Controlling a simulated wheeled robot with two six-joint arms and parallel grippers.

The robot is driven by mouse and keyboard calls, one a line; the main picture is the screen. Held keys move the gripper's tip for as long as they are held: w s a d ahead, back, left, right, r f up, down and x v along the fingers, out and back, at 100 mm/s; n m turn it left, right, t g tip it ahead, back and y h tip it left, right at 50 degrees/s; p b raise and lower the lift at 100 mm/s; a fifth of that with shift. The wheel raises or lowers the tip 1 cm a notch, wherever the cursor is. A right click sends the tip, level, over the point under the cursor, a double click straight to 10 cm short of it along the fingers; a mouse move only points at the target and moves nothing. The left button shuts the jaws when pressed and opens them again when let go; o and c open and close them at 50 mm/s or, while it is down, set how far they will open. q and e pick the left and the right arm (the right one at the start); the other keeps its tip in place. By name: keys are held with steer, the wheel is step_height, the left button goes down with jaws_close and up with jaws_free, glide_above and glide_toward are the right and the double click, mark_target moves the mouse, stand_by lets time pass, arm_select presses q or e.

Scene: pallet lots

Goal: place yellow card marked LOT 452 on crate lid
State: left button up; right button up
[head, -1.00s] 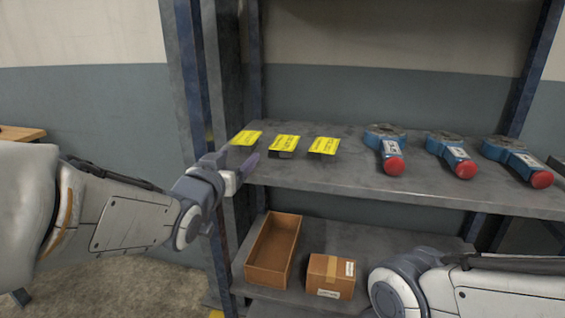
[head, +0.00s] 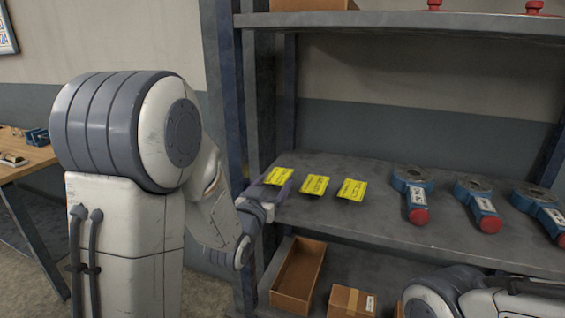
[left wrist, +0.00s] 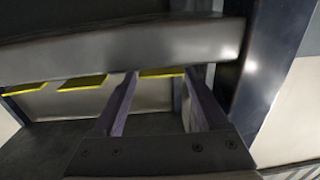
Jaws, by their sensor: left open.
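Three yellow cards stand in a row on the grey shelf: the left card (head: 279,176), the middle card (head: 314,185) and the right card (head: 352,190). Their print is too small to read. My left gripper (head: 268,190) is open and empty at the shelf's front left, with its fingers around or just before the left card. In the left wrist view a yellow card (left wrist: 162,72) shows between the two fingertips, and another card (left wrist: 84,82) lies to the left. I cannot tell whether the fingers touch the card. No crate lid is recognisable. My right gripper is out of view.
Several blue tools with red ends, such as this one (head: 412,195), lie right of the cards. The shelf edge (head: 400,238) and left upright (head: 224,110) are close to my left gripper. Below are an open brown box (head: 298,272) and a closed carton (head: 350,300).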

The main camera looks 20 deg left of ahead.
mark_target(279, 175)
arm_select(q)
steer(key=shift+w+p, duration=0.2)
steer(key=shift+p, duration=0.35)
steer(key=shift+w+a+f+p, duration=0.1)
steer(key=shift+w+p, duration=0.15)
steer(key=shift+w, duration=0.6)
steer(key=shift+w+d+f+p, duration=0.1)
steer(key=shift+w+p, duration=0.1)
steer(key=shift+w, duration=0.7)
steer(key=shift+w+a+f+p, duration=0.1)
steer(key=shift+w+p, duration=0.15)
steer(key=shift+w, duration=0.6)
steer(key=c, duration=1.1)
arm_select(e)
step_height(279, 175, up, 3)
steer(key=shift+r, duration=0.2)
arm_select(q)
steer(key=shift+r, duration=0.15)
